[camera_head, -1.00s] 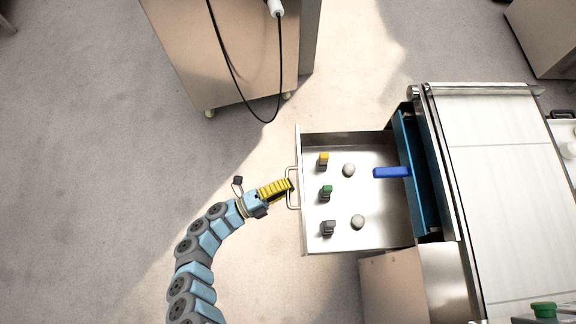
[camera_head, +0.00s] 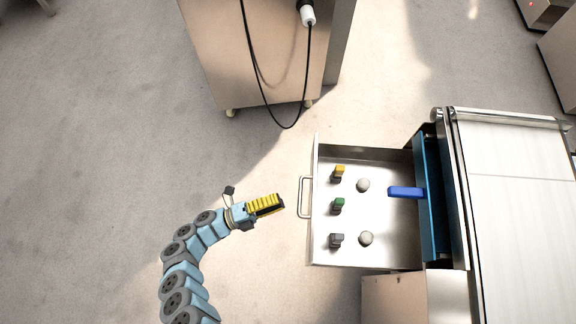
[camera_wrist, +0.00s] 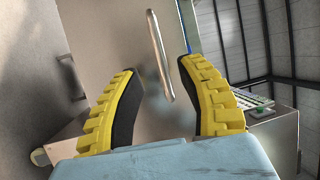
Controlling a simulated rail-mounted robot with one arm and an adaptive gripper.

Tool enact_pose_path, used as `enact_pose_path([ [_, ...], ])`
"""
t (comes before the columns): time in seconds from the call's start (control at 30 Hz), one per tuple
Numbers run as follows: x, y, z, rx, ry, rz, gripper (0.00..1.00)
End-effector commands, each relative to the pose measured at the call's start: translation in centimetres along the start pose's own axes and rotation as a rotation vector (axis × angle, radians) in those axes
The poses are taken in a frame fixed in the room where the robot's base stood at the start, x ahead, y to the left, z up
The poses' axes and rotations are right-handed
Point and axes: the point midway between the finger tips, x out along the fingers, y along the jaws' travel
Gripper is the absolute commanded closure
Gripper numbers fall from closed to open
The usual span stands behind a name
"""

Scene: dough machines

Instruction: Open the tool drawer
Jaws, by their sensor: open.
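The tool drawer (camera_head: 388,256) stands pulled well out from the machine in the head view. Its metal loop handle (camera_head: 303,197) is on the drawer's left front face. Inside lie yellow, green and grey-topped tools, two pale round pieces and a blue-handled item (camera_head: 406,192). My gripper (camera_head: 282,205) is to the left of the handle, apart from it, with yellow ribbed fingers. In the wrist view my gripper (camera_wrist: 158,90) has its fingers spread and empty. The handle (camera_wrist: 159,55) shows beyond and between them, in front of the drawer face.
The conveyor machine (camera_head: 520,210) stands right of the drawer. A beige cabinet (camera_head: 250,60) on casters with a hanging black cable (camera_head: 275,118) stands at the back. The floor (camera_head: 90,190) left of my arm is clear.

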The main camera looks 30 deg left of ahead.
Motion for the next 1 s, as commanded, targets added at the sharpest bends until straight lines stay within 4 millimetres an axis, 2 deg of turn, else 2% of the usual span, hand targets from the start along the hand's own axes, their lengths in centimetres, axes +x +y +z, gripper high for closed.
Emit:
enact_pose_path([
  [0.27, -2.5, 0.0, 0.1, 0.000, -0.002, 0.001, 0.61],
  [0.5, -3.0, 0.4, -0.5, -0.016, 0.003, -0.004, 0.61],
  [1.0, -4.4, 0.3, -0.3, -0.009, 0.000, 0.000, 0.61],
])
